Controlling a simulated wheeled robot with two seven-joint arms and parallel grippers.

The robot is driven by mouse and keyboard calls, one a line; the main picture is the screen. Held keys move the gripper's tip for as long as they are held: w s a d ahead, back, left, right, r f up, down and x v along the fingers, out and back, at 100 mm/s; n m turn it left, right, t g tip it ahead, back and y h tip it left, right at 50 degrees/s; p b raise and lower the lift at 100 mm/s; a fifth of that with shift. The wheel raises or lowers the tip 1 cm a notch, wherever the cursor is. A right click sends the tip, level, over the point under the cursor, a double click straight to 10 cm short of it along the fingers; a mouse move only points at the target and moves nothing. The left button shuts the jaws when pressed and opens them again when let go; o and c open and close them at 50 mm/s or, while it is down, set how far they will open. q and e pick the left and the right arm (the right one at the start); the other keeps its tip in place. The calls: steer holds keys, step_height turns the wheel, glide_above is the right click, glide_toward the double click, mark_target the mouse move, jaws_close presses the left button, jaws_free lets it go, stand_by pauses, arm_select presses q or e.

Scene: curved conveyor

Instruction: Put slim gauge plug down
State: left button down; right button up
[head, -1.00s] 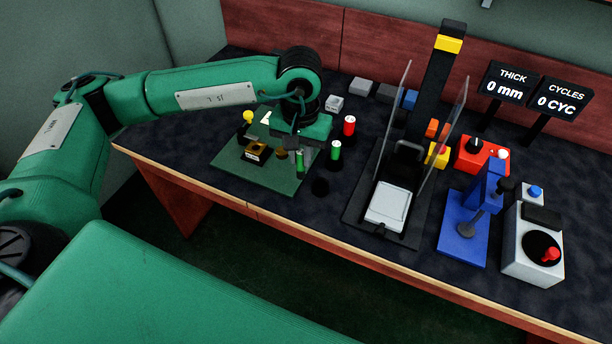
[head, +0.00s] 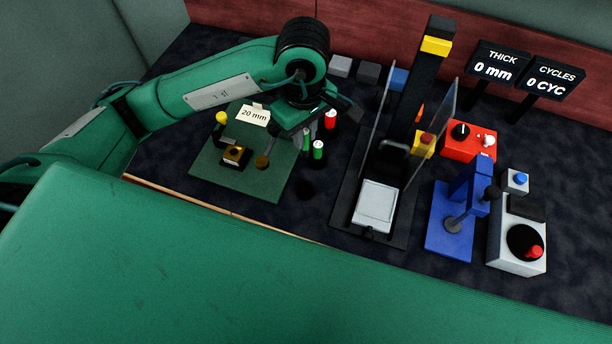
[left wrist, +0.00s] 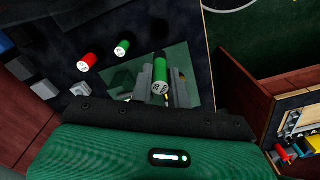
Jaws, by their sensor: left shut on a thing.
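My left gripper (head: 308,143) is shut on a slim green plug (head: 306,139), near the right edge of the green mat (head: 228,184). In the left wrist view the plug (left wrist: 160,76) sits between the grey fingers (left wrist: 162,90), its pale marked end towards the camera. In the head view the gripper body hides part of it, and its height above the surface is unclear. A second green plug (head: 318,150) and a red plug (head: 330,119) stand just to its right. My right gripper is out of view.
A press-like stand with clear panels (head: 376,207) lies to the right. A black round spot (head: 305,188) is nearby.

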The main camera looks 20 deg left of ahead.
arm_select(q)
step_height(320, 180, down, 17)
steer(key=shift+f+p, duration=0.2)
steer(key=shift+p, duration=0.7)
steer(key=shift+f, duration=0.3)
steer(key=shift+f, duration=0.1)
steer(key=shift+f, duration=0.15)
steer(key=c, duration=1.3)
jaws_free()
steer(key=shift+c, duration=0.2)
